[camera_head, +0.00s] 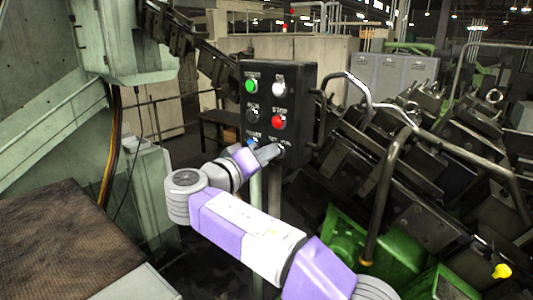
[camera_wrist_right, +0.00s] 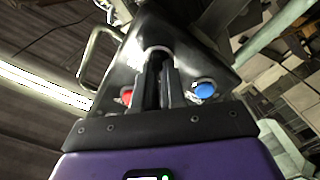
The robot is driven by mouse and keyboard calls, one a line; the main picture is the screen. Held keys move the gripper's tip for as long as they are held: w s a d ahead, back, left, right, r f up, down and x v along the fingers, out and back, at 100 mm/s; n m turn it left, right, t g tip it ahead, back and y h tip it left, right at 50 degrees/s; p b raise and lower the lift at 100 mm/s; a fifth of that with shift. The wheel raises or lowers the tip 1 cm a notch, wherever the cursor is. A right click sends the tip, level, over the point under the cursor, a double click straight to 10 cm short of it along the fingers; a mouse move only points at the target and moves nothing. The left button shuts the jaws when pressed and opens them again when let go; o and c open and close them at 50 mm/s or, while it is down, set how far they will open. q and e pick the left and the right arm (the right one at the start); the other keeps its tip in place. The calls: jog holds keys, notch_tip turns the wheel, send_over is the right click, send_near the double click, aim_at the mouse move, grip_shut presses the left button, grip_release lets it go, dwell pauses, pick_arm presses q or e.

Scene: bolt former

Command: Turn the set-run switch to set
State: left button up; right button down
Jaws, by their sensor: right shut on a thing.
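The black control box (camera_head: 301,85) stands on a post in the head view. The set-run switch is at its lower right, mostly hidden by my right gripper (camera_head: 272,153). In the right wrist view my right gripper (camera_wrist_right: 155,88) is shut on the black set-run switch knob (camera_wrist_right: 153,80), with a finger on each side. A pale ring (camera_wrist_right: 158,50) shows around the base of the switch. The direction the knob points cannot be read here. My left gripper is out of view.
The box also has a green start button (camera_head: 250,86), a white button (camera_head: 279,88), a black knob (camera_head: 253,115), a red stop button (camera_head: 278,121) and a blue button (camera_wrist_right: 203,90). A metal handrail (camera_head: 385,185) and dark machinery are on the right.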

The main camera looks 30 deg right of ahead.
dwell(0.4)
jog(key=c, duration=1.2)
grip_release()
jog(key=shift+a, duration=0.1)
jog(key=b+v, duration=0.1)
jog(key=v, duration=0.6)
jog(key=shift+a+b, duration=0.2)
jog(key=shift+b, duration=0.2)
jog(key=shift+s, duration=0.1)
